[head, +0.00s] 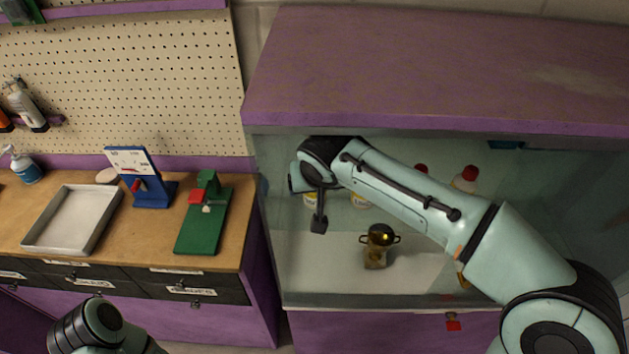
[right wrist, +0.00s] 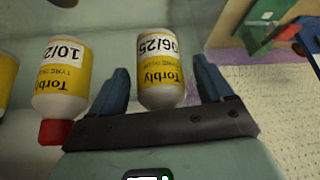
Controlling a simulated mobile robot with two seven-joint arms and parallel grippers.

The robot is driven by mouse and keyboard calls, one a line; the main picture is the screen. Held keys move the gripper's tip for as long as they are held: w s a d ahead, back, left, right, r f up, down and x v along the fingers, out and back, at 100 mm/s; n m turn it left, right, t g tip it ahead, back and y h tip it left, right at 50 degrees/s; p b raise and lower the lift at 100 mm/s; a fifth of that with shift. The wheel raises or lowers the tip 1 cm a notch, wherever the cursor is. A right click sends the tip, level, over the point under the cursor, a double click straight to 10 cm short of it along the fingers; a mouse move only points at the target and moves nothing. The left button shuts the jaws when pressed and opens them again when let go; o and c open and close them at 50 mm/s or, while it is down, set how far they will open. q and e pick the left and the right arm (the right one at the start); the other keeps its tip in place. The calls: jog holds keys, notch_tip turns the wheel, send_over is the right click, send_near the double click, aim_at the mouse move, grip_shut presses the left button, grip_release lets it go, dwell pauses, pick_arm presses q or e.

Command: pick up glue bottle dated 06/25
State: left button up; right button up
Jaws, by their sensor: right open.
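The glue bottle dated 06/25 (right wrist: 162,72) is white with a yellow "Torbly" label and appears upside down in the right wrist view. It shows between the two fingers of my right gripper (right wrist: 161,84), with gaps on both sides; its cap end is hidden behind the gripper body. The gripper is open. In the head view my right gripper (head: 309,203) is inside the glass-fronted cabinet, partly covering yellow-labelled bottles. A bottle dated 10/2-something (right wrist: 62,78), with a red cap, is left of the fingers in the wrist view. My left arm shows at the lower left, its gripper out of frame.
A gold and black trophy-like object (head: 377,247) stands on the cabinet floor. A red-capped bottle (head: 467,179) stands behind my arm. The cabinet's purple top (head: 430,70) overhangs. The workbench at left holds a white tray (head: 72,219) and a green tool (head: 204,225).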

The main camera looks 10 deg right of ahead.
jog(key=shift+s, duration=0.2)
jog(key=c, duration=1.1)
